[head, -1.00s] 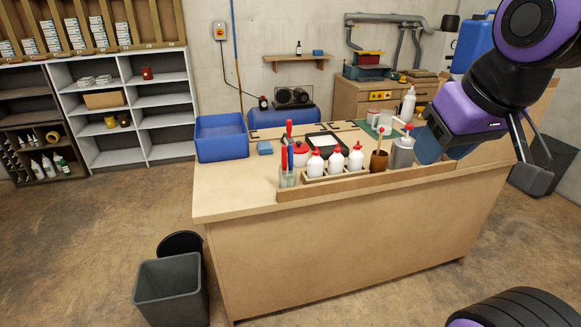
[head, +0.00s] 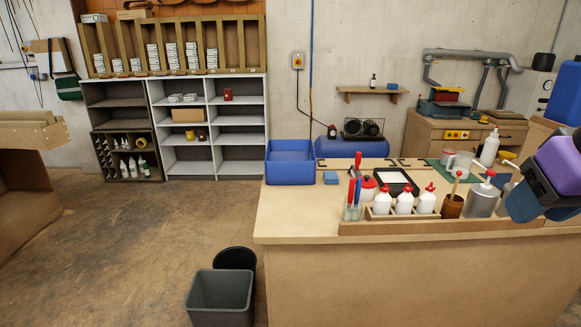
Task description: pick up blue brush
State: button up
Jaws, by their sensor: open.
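A slim blue-handled tool (head: 358,190), which looks like the blue brush, stands upright in a small clear holder (head: 352,213) on the workbench (head: 300,222). A red-handled tool (head: 350,191) stands close beside it on the left. Whether bristles are there is too small to tell. My gripper (head: 535,200) is at the right edge of the head view, partly cut off by the frame. It is open, with nothing seen in it, and is well to the right of the holder and apart from it.
Right of the holder, white red-capped bottles (head: 404,203) sit in a wooden rack, then a brown cup (head: 452,206) and a grey dispenser (head: 483,200). A blue crate (head: 290,170) and a blue sponge (head: 332,177) are further left.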

aim_at(358, 180)
jog(key=i+l, duration=0.15)
jog(key=i, duration=0.75)
